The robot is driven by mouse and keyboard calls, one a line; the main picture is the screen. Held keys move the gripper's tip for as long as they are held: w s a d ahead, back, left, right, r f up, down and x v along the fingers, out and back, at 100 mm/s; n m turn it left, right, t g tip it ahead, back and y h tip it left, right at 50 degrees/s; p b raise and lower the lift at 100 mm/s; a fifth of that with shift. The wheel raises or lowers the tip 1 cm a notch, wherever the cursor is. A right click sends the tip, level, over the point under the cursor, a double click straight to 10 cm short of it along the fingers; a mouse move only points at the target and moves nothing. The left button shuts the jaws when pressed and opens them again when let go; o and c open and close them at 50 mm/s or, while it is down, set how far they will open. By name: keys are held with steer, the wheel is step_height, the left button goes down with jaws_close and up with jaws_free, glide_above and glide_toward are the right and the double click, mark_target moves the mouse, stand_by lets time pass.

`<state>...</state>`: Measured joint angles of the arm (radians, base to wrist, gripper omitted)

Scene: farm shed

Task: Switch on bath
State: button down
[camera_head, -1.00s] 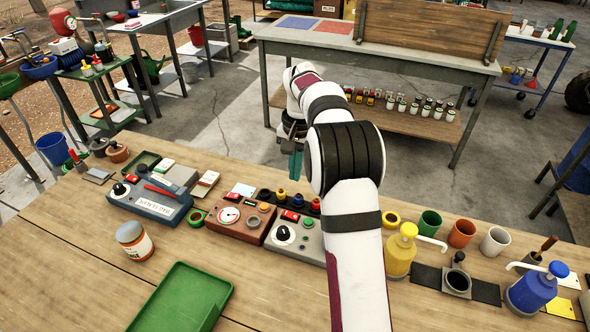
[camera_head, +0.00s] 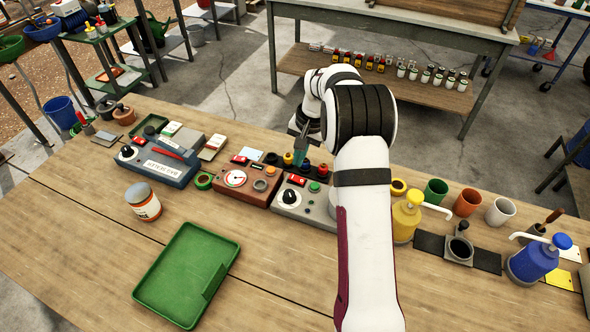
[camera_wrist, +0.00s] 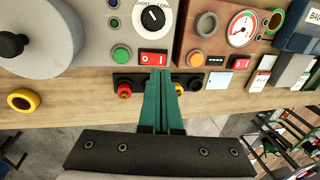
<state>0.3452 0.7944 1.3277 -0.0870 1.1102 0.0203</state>
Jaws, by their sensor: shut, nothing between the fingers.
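No thing in view carries a label that I can read as bath. A grey control box (camera_head: 313,202) stands on the wooden bench with a black knob, a green button and a red rocker switch (camera_wrist: 153,58). A brown box (camera_head: 232,192) with a round dial stands to its left, with its own red rocker switch (camera_wrist: 241,63). My gripper (camera_wrist: 160,75) is shut and empty. Its green fingers point at the bench-back side of the grey box, their tips just below its red switch in the wrist view. Contact cannot be told. The rockers' positions are unclear.
Red (camera_wrist: 124,90) and yellow (camera_wrist: 195,84) caps sit on black bases beside the fingers. A blue box (camera_head: 158,165) stands left of the brown one. A green tray (camera_head: 185,270) and a jar (camera_head: 143,203) lie in front. Pump bottles, cups and a large grey cylinder (camera_wrist: 35,35) stand nearby.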

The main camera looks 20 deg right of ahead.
mark_target(299, 181)
steer(key=f, duration=0.5)
steer(key=shift+w+a+f, duration=0.3)
steer(key=shift+w+a, duration=0.1)
steer(key=shift+w+a+f+g+h, duration=0.1)
steer(key=shift+a+f+g+h, duration=0.1)
steer(key=shift+f+g+h, duration=0.1)
steer(key=shift+f, duration=0.2)
steer(key=shift+d, duration=0.1)
steer(key=shift+s+d, duration=0.6)
steer(key=shift+s, duration=0.1)
